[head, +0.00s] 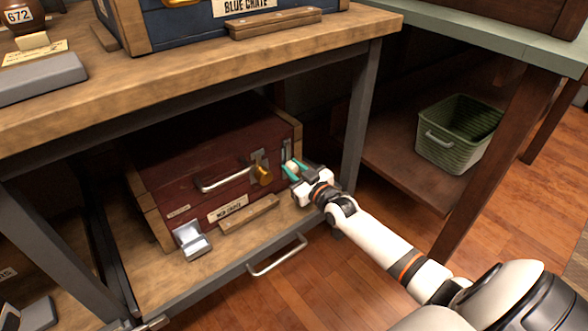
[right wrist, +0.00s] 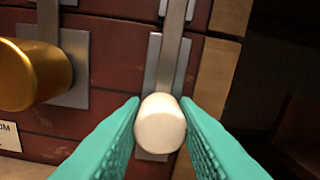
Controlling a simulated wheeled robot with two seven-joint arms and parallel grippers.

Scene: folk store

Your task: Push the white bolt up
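The white bolt (right wrist: 160,122) is a rounded pale knob at the lower end of a vertical grey metal bar on a grey plate (right wrist: 151,75). It sits on the front of the dark red crate (head: 179,166), near the crate's right edge; it also shows small in the head view (head: 292,166). My right gripper (right wrist: 161,104) has one teal finger on each side of the knob, both seeming to touch it. The gripper (head: 297,170) reaches the crate from the right. My left gripper is not in view.
A brass knob (right wrist: 32,75) is left of the white bolt. The crate has a metal handle (head: 224,182) and a silver latch piece (head: 192,241), and stands on a wooden tray with a pull handle (head: 277,256). The workbench (head: 200,85) overhangs it. A green basket (head: 455,135) is at right.

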